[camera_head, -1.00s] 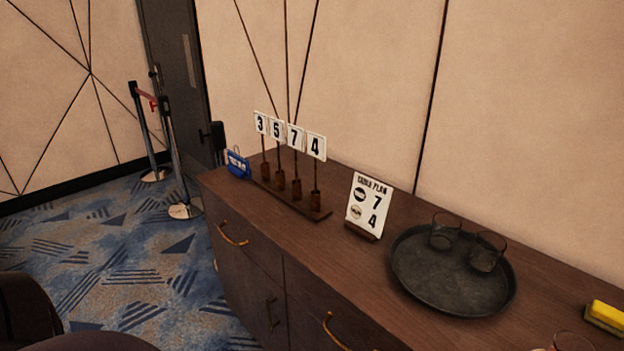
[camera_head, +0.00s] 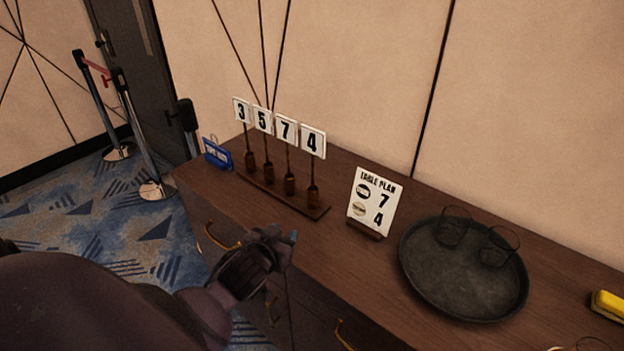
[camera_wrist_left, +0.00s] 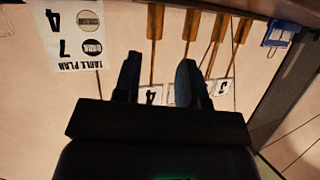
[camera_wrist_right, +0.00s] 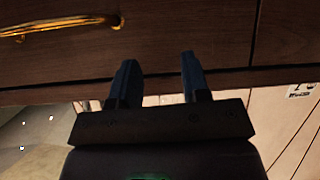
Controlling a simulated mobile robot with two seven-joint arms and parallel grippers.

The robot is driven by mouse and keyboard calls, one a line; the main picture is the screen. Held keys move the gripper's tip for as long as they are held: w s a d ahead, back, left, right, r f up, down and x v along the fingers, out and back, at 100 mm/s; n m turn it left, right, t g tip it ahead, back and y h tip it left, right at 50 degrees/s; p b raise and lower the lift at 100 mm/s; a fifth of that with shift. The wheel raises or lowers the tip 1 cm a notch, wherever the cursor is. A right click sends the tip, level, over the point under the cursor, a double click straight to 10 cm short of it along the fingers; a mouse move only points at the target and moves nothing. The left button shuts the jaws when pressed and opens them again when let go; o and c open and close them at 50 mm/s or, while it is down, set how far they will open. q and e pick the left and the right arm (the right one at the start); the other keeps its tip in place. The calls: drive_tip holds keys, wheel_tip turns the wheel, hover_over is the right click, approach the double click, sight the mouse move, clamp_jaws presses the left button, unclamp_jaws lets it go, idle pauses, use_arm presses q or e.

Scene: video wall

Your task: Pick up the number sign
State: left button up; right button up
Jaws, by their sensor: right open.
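Several white number signs on wooden sticks stand upright in a dark wooden rack (camera_head: 262,195) on the cabinet: 3 (camera_head: 241,111), 5 (camera_head: 263,119), 7 (camera_head: 286,130) and 4 (camera_head: 313,142). A table plan card (camera_head: 374,202) reading 7 and 4 stands to their right. My left gripper (camera_head: 283,243) is in front of the rack, apart from the signs. In the left wrist view its fingers (camera_wrist_left: 158,82) are apart and empty, with the upside-down sticks beyond. My right gripper (camera_wrist_right: 158,80) is open and empty, facing the cabinet's drawer fronts; the head view does not show it.
A round dark tray (camera_head: 465,305) with two glasses lies right of the card. A blue tag-like sign (camera_head: 217,154) stands left of the rack, and a yellow sponge-like block (camera_head: 607,304) lies far right. Brass handles (camera_head: 222,238) stick out from the drawers.

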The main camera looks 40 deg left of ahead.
use_arm(q)
drive_tip(key=w+a+r+t, duration=0.2)
drive_tip(key=w+r, duration=0.2)
drive_tip(key=t+h, duration=0.1)
drive_tip(key=t, duration=0.2)
approach(313, 164)
drive_tip(key=w, duration=0.5)
drive_tip(key=shift+w+a+r, duration=0.15)
drive_tip(key=shift+w+a, duration=0.2)
drive_tip(key=shift+a, duration=0.05)
drive_tip(key=w, duration=0.3)
drive_tip(key=w+p, duration=0.1)
drive_tip(key=w, duration=0.1)
drive_tip(key=shift+w+a, duration=0.2)
drive_tip(key=shift+a, duration=0.2)
drive_tip(key=shift+w, duration=0.45)
clamp_jaws()
use_arm(e)
drive_tip(key=shift+w+a+r, duration=0.3)
drive_tip(key=shift+w+r, duration=0.15)
drive_tip(key=shift+r, duration=0.25)
